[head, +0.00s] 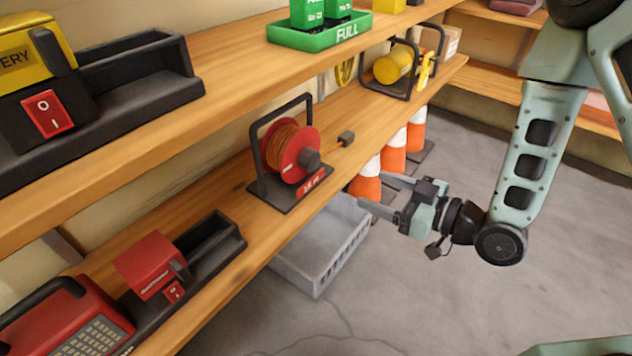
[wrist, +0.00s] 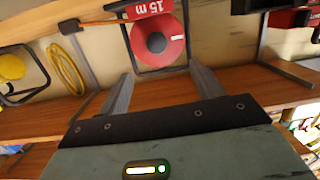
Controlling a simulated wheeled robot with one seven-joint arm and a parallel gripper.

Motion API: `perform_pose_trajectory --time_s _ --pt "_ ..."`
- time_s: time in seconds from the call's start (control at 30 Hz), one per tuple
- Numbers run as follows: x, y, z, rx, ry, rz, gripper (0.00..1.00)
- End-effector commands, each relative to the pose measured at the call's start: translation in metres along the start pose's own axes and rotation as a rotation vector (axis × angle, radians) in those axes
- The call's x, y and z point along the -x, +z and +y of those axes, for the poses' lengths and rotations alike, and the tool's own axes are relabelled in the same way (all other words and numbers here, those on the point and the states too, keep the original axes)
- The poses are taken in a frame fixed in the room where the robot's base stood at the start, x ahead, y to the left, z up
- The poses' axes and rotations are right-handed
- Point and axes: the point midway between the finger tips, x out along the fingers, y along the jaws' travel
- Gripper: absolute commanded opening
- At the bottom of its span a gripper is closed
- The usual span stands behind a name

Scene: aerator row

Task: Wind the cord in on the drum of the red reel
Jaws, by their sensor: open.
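The red reel (head: 303,140) stands on the lower wooden shelf in a black frame (head: 257,150) with a base plate. Orange cord (head: 281,143) is wound on its drum. A short length of cord runs out to a dark plug (head: 346,138) lying on the shelf to the right. A dark grey hub or knob (head: 309,158) is on the drum's near face. The reel also shows in the wrist view (wrist: 141,34), beyond the fingertips, by a "15 m" label. My gripper (head: 372,192) is open and empty, in front of the shelf, right of the reel and apart from it.
A yellow reel (head: 392,65) stands farther along the same shelf. Orange-white cones (head: 393,160) and a grey crate (head: 322,265) are on the floor below. Red chargers or tools (head: 150,262) fill the near shelf end. The upper shelf (head: 240,65) overhangs. Floor to the right is clear.

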Motion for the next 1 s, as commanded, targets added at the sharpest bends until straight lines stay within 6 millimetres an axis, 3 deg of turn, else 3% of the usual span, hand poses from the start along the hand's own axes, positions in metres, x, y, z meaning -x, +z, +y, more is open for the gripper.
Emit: perform_pose_trajectory --time_s 0.03,0.27,0.73,1.0 --pt "0.003 0.014 0.001 -0.015 0.009 0.040 0.66" --pt "0.011 0.015 0.004 -0.035 0.025 0.132 0.66" --pt "-0.018 0.015 0.005 -0.031 0.025 0.133 0.66" --pt "-0.074 0.002 0.006 -0.033 0.023 0.133 0.66"
